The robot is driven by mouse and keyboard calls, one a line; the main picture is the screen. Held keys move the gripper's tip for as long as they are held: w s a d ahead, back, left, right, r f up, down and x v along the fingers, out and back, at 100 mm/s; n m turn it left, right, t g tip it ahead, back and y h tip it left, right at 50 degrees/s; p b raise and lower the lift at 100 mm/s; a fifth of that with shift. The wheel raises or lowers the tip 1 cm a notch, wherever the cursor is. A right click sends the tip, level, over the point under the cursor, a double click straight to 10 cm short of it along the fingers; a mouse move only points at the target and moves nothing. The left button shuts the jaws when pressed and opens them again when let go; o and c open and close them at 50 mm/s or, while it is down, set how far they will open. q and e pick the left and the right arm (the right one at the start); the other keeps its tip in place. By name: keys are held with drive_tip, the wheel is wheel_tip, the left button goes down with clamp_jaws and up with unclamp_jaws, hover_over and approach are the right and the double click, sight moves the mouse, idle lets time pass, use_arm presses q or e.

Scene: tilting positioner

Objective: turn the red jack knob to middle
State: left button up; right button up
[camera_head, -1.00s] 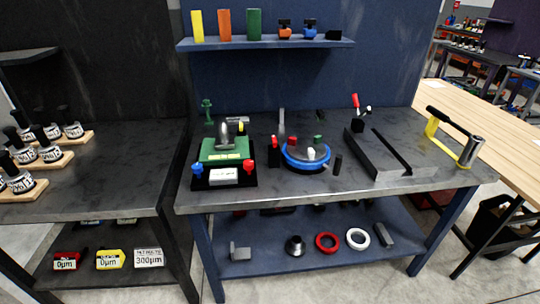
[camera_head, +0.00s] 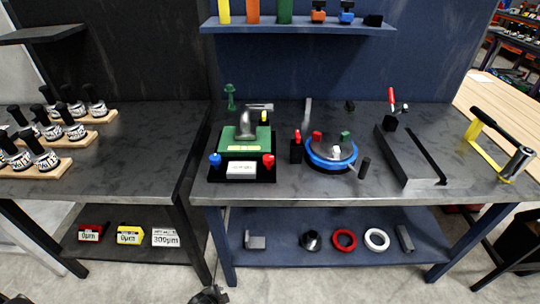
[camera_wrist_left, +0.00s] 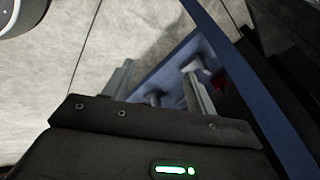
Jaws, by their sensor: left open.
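The red jack knob (camera_head: 268,160) stands at the front right corner of the tilting positioner, a green plate (camera_head: 231,139) on a black base. A blue knob (camera_head: 215,160) stands at its front left corner, with a white label plate (camera_head: 242,169) between the two. In the wrist view my left gripper (camera_wrist_left: 159,76) is open and empty, its fingers wide apart over the floor and blue lower shelf. In the head view a dark part of my left arm (camera_head: 208,296) shows at the bottom edge, well below the positioner. My right gripper is not in view.
A blue-ringed turntable (camera_head: 331,155) with red and green knobs stands right of the positioner, a black block (camera_head: 296,151) between them. A grey channel (camera_head: 410,155) lies farther right. The blue lower shelf (camera_head: 285,256) sits below the bench top, whose front edge lies between my gripper and the positioner.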

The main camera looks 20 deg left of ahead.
use_arm(q)
drive_tip(key=w+d+r+m+t+h+p, duration=0.1)
drive_tip(key=w+d+r+m+t, duration=0.25)
drive_tip(key=r, duration=0.75)
drive_tip(key=w+d+r+m, duration=0.2)
drive_tip(key=w+r+m, duration=0.35)
drive_tip(key=r, duration=0.55)
drive_tip(key=w+d+r+m+t+h+p, duration=0.1)
drive_tip(key=w+d+r+m, duration=0.3)
drive_tip(key=r, duration=0.6)
drive_tip(key=m+t+h+p, duration=0.2)
drive_tip(key=m+t+p, duration=0.1)
drive_tip(key=m, duration=1.4)
approach(267, 158)
drive_tip(key=x, duration=1)
drive_tip(key=shift+w+d+f, duration=0.15)
drive_tip(key=shift+w+d, duration=0.05)
drive_tip(key=shift+w, duration=0.1)
drive_tip(key=c, duration=1)
drive_tip(key=shift+f, duration=0.1)
